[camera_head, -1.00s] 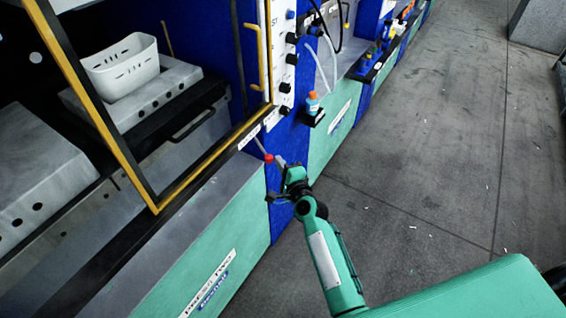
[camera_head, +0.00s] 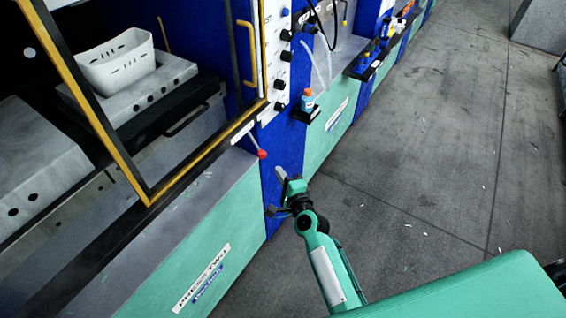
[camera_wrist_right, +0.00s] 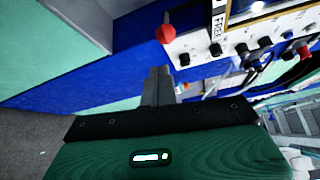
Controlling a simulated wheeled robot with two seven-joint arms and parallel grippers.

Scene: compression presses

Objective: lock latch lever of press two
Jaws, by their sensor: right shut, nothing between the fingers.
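The latch lever of press two is a thin rod ending in a red ball (camera_head: 262,154), at the right end of the press's front ledge. The red ball also shows in the right wrist view (camera_wrist_right: 167,33), just beyond and above my fingertips. My right gripper (camera_head: 281,173) is shut and empty. It is just below and to the right of the ball, with a small gap between them in the head view. Its fingers point up together in the wrist view (camera_wrist_right: 157,80). The press two body (camera_head: 225,225) is green with a "PRESS TWO" label. My left gripper is not in view.
A yellow-edged door frame (camera_head: 110,150) stands on the left. A white basket (camera_head: 117,62) sits on a grey block inside the press. A bottle (camera_head: 307,100) stands on a small black shelf behind my gripper.

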